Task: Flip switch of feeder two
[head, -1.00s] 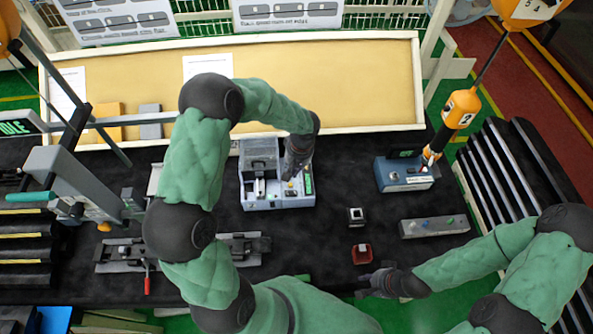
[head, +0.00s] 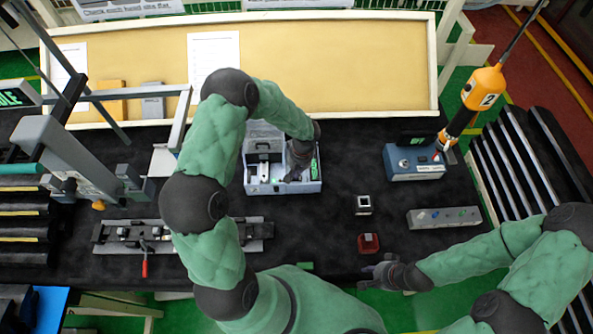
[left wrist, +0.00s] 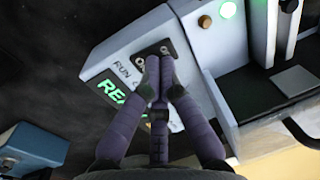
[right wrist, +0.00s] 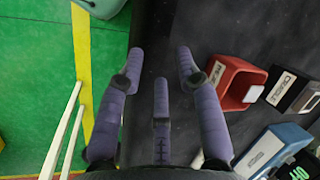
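The pale blue-grey feeder box (head: 256,186) stands on the black bench in the middle of the head view. In the left wrist view its panel (left wrist: 112,62) carries RUN lettering, a lit green READY display (left wrist: 112,92) and a dark switch plate (left wrist: 156,50). My left gripper (left wrist: 157,66) has its purple fingertips together at this plate; it also shows over the box's right side in the head view (head: 297,174). The fingers hide any switch lever and whether they touch it. My right gripper (head: 376,275) is open and empty near the bench's front edge, also in the right wrist view (right wrist: 155,75).
A blue box (head: 415,165) with an orange hanging tool (head: 483,88) over it stands to the right. A grey button strip (head: 443,217), a small white-topped block (head: 363,204) and a red block (head: 369,243) lie nearer. A clamp rail (head: 130,235) is at left.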

